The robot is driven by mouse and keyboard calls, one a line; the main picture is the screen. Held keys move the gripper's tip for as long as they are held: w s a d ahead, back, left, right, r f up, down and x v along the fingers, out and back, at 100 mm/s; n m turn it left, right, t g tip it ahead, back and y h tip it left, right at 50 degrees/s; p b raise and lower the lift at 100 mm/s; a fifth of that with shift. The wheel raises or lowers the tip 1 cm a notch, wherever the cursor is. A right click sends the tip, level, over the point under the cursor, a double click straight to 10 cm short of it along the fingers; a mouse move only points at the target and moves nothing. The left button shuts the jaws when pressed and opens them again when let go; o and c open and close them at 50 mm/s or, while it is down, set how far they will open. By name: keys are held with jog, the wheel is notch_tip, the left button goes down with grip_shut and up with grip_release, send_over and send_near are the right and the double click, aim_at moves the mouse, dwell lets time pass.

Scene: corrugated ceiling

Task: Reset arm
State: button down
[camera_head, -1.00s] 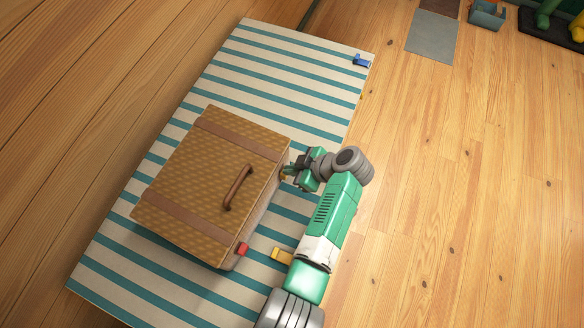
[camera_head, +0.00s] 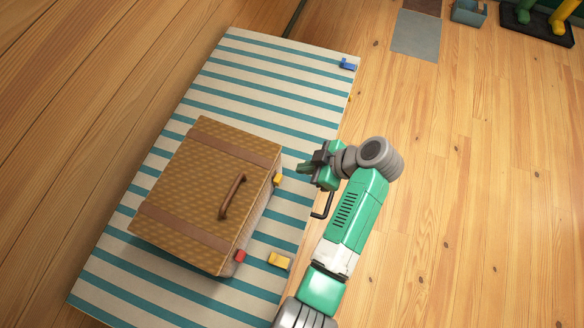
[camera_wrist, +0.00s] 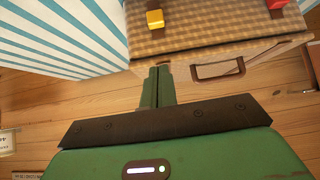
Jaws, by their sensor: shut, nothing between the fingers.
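My gripper (camera_head: 307,168) is at the right edge of the striped table, right of the wicker basket (camera_head: 185,190) and apart from it. Its fingers are together and empty, also in the wrist view (camera_wrist: 158,75). My forearm bends down toward the bottom of the head view. The basket is closed, with brown straps and a brown handle (camera_head: 232,197) on top. Its checkered side shows at the top of the wrist view (camera_wrist: 200,30).
A yellow piece (camera_head: 278,180) and a red piece (camera_head: 239,256) are at the basket's right side. A yellow block (camera_head: 279,260) and a blue block (camera_head: 348,64) lie on the striped cloth (camera_head: 265,75). A dark bracket (camera_head: 323,207) shows beside my arm. Wooden floor (camera_head: 460,200) is open at right.

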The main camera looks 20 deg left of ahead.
jog(key=shift+v, duration=0.9)
